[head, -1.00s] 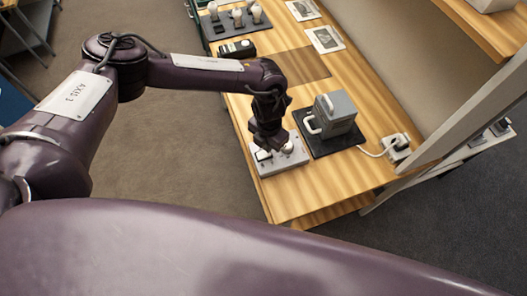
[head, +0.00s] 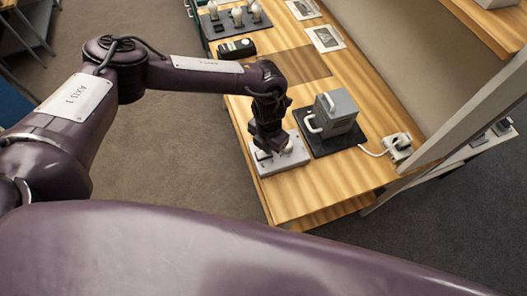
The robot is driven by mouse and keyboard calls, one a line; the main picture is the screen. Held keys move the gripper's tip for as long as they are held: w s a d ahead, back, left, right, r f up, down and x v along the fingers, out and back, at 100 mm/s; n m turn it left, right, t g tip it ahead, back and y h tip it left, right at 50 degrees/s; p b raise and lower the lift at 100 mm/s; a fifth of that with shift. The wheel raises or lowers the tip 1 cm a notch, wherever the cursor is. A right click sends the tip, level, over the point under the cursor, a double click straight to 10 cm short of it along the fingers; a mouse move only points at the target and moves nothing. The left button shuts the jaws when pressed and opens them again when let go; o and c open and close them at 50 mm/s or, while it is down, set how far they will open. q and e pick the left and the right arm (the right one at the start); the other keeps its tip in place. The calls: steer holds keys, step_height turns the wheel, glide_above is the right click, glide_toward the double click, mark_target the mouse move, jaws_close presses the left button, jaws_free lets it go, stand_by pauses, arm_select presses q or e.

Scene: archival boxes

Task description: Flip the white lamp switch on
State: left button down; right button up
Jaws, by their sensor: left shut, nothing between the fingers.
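A light grey switch box (head: 286,163) lies on the wooden bench near its front left edge. It carries a white rocker (head: 263,155) on its left part and a pale round knob (head: 289,146) at its right. My left gripper (head: 271,149) is shut and empty, pointing down right over the box between these two. Its fingertips hide part of the box top, and I cannot tell whether they touch a switch. At the far end, a dark board (head: 232,22) holds several white bulbs and dark switches. My right gripper is not in view.
A grey box with a white handle (head: 336,112) stands on a black mat (head: 327,144), close right of the switch box. A white cable runs to a socket (head: 398,146). A black device (head: 236,48) and framed pictures (head: 326,39) lie farther back. A grey post rises at right.

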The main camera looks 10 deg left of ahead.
arm_select(q)
steer(key=shift+f, duration=0.3)
steer(key=shift+r, duration=0.1)
steer(key=shift+r+p, duration=2.25)
steer(key=shift+r, duration=1.25)
